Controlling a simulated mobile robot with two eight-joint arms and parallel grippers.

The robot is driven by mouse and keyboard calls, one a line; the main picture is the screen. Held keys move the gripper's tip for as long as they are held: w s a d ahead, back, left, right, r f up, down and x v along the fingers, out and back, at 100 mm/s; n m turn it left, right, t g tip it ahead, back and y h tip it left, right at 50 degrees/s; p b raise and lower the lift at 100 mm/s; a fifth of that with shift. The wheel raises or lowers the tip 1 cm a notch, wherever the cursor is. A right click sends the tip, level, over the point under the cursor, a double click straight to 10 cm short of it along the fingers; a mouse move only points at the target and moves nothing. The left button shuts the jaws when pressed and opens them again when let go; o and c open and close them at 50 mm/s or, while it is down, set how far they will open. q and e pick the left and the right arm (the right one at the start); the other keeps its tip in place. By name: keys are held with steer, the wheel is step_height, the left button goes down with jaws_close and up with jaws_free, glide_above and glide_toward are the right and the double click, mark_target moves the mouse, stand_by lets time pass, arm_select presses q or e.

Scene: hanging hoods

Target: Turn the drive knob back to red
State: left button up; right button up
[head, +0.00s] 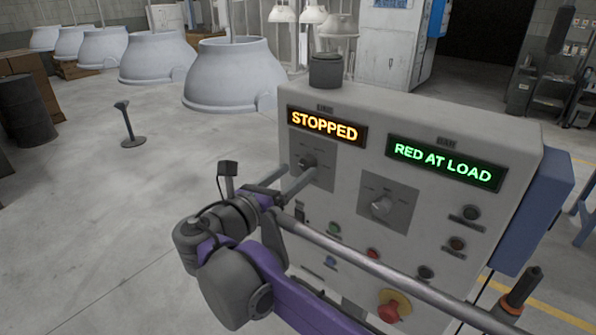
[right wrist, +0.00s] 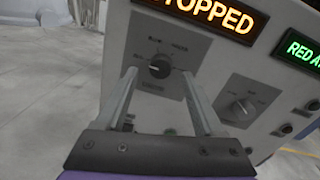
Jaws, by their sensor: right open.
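A grey control panel (head: 350,115) carries two knobs on square dark plates. The left knob (head: 307,160) sits under an amber "STOPPED" display (head: 322,126). The right knob (head: 382,206) sits under a green "RED AT LOAD" display (head: 445,163). The plate lettering is too small to read surely, so I cannot tell which is the drive knob. My right gripper (head: 301,172) is open at the left knob. In the right wrist view, the left knob (right wrist: 160,66) shows between the fingertips (right wrist: 159,73), with a gap on each side. My left gripper is out of view.
Several push buttons and a red mushroom button (head: 393,307) are on the lower panel. A grey rod (head: 390,278) crosses in front of it. A dark cylinder (head: 326,70) stands on top.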

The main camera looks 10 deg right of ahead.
steer(key=v, duration=0.8)
steer(key=shift+s+a+b, duration=0.25)
steer(key=shift+b, duration=0.15)
steer(key=s+d+f+m+g+y, duration=0.35)
steer(key=d+f+m, duration=0.3)
steer(key=f, duration=0.35)
steer(key=s+d+f+m+g+y, duration=0.25)
steer(key=s+d+f+m, duration=0.35)
steer(key=f, duration=0.4)
steer(key=s+f+m+y, duration=0.7)
steer(key=s+f+m, duration=0.2)
steer(key=f+m, duration=0.5)
steer(key=shift+s+a+f+m+y, duration=0.2)
steer(key=shift+a+m+y, duration=0.1)
steer(key=shift+m, duration=0.65)
